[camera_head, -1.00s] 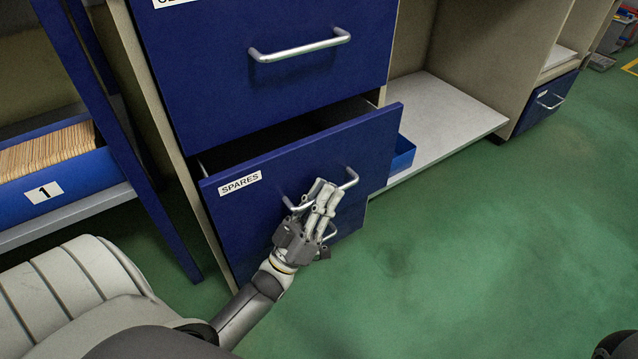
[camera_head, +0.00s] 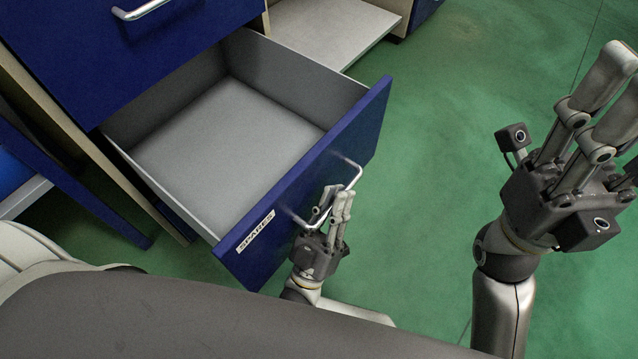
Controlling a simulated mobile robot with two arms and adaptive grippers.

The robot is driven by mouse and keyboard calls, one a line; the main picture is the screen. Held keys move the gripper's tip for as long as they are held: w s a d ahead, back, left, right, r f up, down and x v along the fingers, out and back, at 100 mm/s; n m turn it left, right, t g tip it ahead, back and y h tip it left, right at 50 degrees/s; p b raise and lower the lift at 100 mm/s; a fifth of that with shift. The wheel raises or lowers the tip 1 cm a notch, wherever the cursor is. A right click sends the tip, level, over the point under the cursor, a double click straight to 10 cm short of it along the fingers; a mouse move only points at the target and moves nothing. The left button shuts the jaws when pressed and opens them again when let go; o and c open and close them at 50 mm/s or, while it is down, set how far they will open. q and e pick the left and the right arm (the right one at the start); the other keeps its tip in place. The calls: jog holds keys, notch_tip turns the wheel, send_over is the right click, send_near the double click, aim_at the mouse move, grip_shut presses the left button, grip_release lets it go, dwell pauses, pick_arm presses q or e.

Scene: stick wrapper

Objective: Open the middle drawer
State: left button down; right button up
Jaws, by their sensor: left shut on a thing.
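The blue-fronted drawer labelled SPARES (camera_head: 352,140) stands far out of the cabinet, below another blue drawer front. Its grey inside (camera_head: 225,140) shows and looks empty. My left gripper (camera_head: 338,196) is shut on the drawer's silver bar handle (camera_head: 352,167), near the handle's middle, with its fingers over the bar. My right gripper (camera_head: 612,95) is raised at the right, well away from the drawer and empty as far as shows. Its fingers point up and partly leave the picture, so how far they are spread is unclear.
The upper blue drawer (camera_head: 75,45) is shut, with a silver handle (camera_head: 140,10). A pale shelf (camera_head: 325,30) lies behind the open drawer. A blue panel (camera_head: 75,190) stands at the left. The green floor (camera_head: 440,130) is clear to the right.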

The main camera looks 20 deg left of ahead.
pick_arm(q)
jog(key=shift+s+d+f, duration=0.1)
jog(key=shift+d+f, duration=0.05)
jog(key=shift+d, duration=0.05)
jog(key=c, duration=1.8)
grip_release()
jog(key=shift+s+f, duration=0.15)
jog(key=shift+s, duration=0.05)
jog(key=s+a, duration=0.1)
jog(key=s, duration=0.7)
jog(key=s+a, duration=0.1)
jog(key=s, duration=0.3)
jog(key=shift+s+a+f, duration=0.15)
jog(key=shift+a+f, duration=0.05)
jog(key=shift+a, duration=0.1)
